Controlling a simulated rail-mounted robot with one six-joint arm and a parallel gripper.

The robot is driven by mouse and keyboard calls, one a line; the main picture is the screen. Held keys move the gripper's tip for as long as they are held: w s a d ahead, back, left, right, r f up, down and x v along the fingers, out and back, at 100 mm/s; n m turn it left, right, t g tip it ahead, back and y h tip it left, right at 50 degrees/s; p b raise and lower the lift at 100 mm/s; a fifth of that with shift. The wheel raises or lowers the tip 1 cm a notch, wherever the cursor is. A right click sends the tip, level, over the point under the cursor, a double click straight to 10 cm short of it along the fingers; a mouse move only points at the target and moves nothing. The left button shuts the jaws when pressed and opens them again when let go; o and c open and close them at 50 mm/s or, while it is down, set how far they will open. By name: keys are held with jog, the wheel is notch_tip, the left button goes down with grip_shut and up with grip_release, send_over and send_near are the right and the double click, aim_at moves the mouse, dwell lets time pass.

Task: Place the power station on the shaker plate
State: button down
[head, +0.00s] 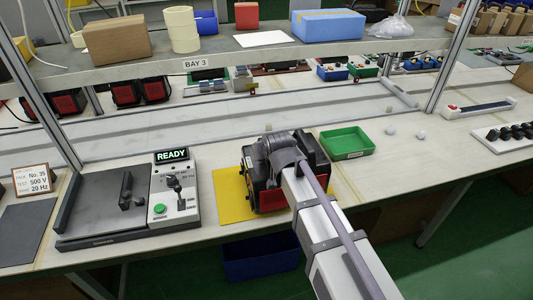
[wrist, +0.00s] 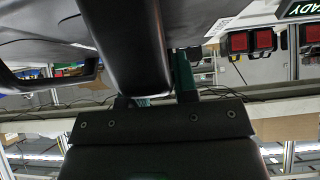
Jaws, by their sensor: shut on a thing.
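The power station (head: 262,196) is a black box with a red front panel, standing on a yellow mat (head: 232,198) on the bench. My gripper (head: 284,155) is above it, shut on its top handle. My wrist and forearm hide much of its right side. In the wrist view, the black handle (wrist: 128,45) runs between the fingers of my gripper (wrist: 155,98). The shaker plate (head: 98,222) is a dark grey plate at the left, empty apart from a black clamp (head: 126,190) with an upright lever near its right side.
A control panel (head: 172,210) reading READY, with a green button and lever, adjoins the plate's right side. A sign (head: 32,179) stands at far left. A green tray (head: 347,143) lies behind right. A loaded shelf (head: 220,50) and its posts stand behind the bench.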

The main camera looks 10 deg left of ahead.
notch_tip(320, 180, up, 17)
jog(key=p, duration=1.6)
